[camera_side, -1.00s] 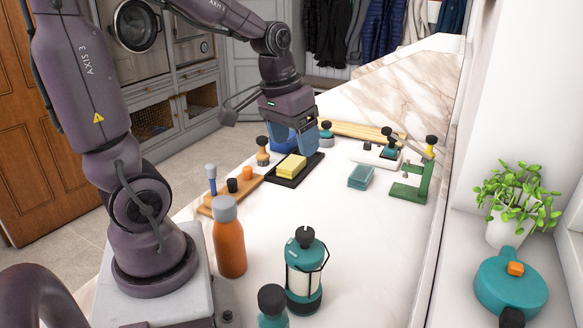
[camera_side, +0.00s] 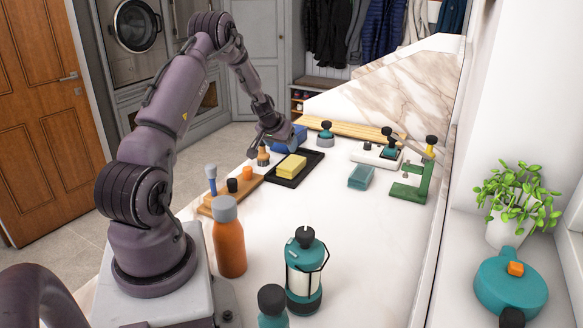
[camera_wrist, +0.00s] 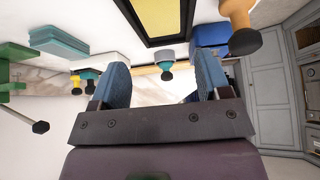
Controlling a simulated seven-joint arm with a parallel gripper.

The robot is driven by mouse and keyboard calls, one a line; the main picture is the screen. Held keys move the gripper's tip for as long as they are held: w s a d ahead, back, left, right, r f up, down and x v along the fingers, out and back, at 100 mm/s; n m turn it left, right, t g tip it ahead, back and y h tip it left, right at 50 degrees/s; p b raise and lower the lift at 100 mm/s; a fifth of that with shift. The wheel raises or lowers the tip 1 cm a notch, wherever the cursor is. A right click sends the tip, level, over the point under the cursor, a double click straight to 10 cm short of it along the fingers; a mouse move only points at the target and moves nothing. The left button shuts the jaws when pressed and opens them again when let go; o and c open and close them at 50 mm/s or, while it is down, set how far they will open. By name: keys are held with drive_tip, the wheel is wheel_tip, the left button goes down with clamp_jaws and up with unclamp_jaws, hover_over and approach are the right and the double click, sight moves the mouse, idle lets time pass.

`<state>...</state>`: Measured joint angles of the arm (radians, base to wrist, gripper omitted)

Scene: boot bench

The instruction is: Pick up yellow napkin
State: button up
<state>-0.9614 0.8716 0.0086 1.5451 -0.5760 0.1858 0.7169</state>
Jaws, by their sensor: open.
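The yellow napkin (camera_side: 291,167) looks like a folded yellow block. It lies on a black tray (camera_side: 312,168) on the white counter. In the wrist view the napkin (camera_wrist: 158,16) shows at the top edge, partly cut off, framed by the tray's dark rim (camera_wrist: 190,18). My gripper (camera_side: 278,138) is above and behind the napkin in the side view, apart from it; its fingers are hard to make out there. In the wrist view my gripper (camera_wrist: 163,68) has its two blue fingers spread, with nothing held between them.
A blue box (camera_side: 297,136) stands just behind the tray. A wooden-handled brush (camera_side: 263,157) is close on the left. A wooden board (camera_side: 245,185) with small pegs lies front left. A teal block (camera_side: 361,176) and a green clamp (camera_side: 412,187) stand right. An orange bottle (camera_side: 229,240) and a lantern (camera_side: 304,272) are nearer.

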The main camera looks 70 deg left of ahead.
sight(291, 163)
drive_tip(key=x, duration=1.2)
drive_tip(key=shift+c, duration=0.4)
drive_tip(key=c, duration=0.5)
drive_tip(key=shift+c, duration=0.2)
